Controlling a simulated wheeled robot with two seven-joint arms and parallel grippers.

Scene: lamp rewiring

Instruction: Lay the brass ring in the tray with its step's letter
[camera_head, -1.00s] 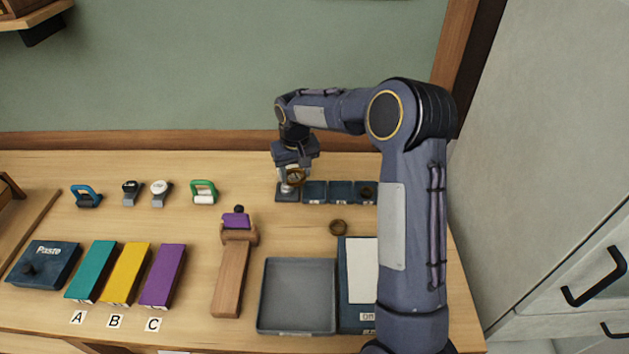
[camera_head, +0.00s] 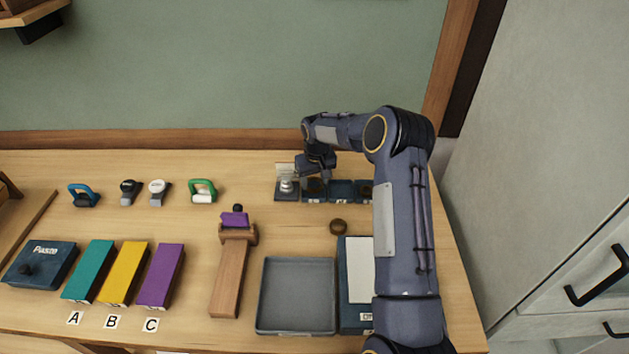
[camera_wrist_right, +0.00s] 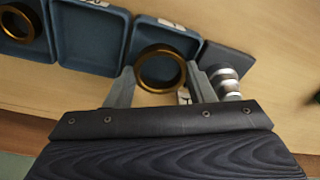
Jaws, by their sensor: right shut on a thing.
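A row of blue trays stands at the back right: a left tray (camera_head: 315,199), a middle tray (camera_head: 342,199) and a right tray (camera_head: 365,198). My right gripper (camera_head: 316,178) is at the left tray. In the right wrist view it is shut on a brass ring (camera_wrist_right: 160,68), which is between its fingers and overlaps the left tray (camera_wrist_right: 165,25). I cannot tell whether the ring touches the tray. The middle tray (camera_wrist_right: 92,42) is empty; the right tray holds another ring (camera_wrist_right: 22,22). The tray letters are too small to read. My left gripper is out of view.
A silver fitting (camera_head: 287,186) on a dark base stands left of the trays, close beside a finger. A brown ring (camera_head: 338,226) lies on the table in front. A grey tray (camera_head: 296,261) and a purple-topped wooden piece (camera_head: 234,221) are nearer.

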